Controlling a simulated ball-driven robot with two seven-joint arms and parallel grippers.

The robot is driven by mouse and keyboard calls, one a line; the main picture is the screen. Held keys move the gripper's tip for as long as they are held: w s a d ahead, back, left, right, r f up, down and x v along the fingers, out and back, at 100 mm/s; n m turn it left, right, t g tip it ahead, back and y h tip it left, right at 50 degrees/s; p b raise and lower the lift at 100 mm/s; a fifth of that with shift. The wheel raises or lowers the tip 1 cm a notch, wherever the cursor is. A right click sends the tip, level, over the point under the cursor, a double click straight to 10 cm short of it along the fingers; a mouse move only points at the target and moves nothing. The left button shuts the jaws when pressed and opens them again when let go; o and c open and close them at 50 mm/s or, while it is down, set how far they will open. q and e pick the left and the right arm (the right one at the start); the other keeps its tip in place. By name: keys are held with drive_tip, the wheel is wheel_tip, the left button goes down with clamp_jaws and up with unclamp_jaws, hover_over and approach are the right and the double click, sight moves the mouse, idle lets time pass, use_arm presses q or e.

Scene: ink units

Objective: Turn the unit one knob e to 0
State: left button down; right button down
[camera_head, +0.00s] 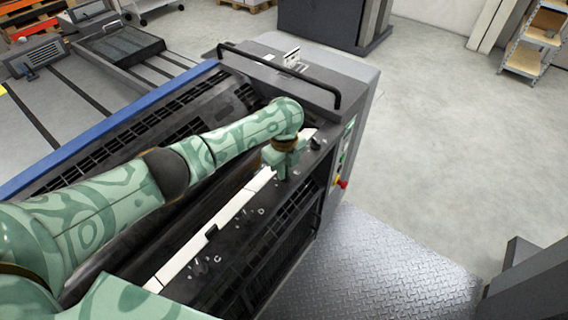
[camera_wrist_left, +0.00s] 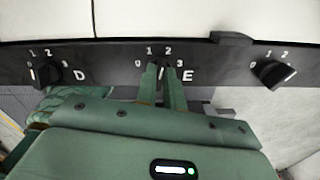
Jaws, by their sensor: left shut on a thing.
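Knob E is a small black knob (camera_wrist_left: 161,68) on the dark panel strip in the left wrist view, with the marks 0, 1, 2 and 3 around it and a white letter E at its lower right. My left gripper (camera_wrist_left: 162,72) has its two green fingers shut on it. The fingers cover most of the knob, so I cannot tell which mark it points to. In the head view my left gripper (camera_head: 286,158) is at the far right end of the panel strip; the knob is hidden there. My right gripper is in neither view.
Knob D (camera_wrist_left: 47,72) is to the left and another black knob (camera_wrist_left: 273,71) to the right, both apart from the fingers. A black handle bar (camera_head: 338,95) rises beyond my left gripper. A white strip (camera_head: 210,232) runs along the panel.

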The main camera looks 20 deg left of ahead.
use_arm(q)
drive_tip(key=n+p, duration=0.1)
drive_tip(key=n, duration=0.1)
drive_tip(key=n+p, duration=0.1)
drive_tip(key=p, duration=0.1)
drive_tip(key=shift+r+n+p, duration=0.2)
drive_tip(key=shift+n+p, duration=0.1)
drive_tip(key=shift+n, duration=0.1)
drive_tip(key=n+p, duration=0.2)
drive_tip(key=n, duration=0.2)
drive_tip(key=shift+s+f+n+p, duration=0.1)
drive_tip(key=shift+s+n+p, duration=0.05)
drive_tip(key=shift+n+p, duration=0.2)
drive_tip(key=n+p, duration=0.1)
drive_tip(key=n, duration=0.8)
drive_tip(key=shift+s+d+f+p, duration=0.1)
drive_tip(key=shift+p, duration=0.3)
drive_tip(key=c, duration=1.5)
unclamp_jaws()
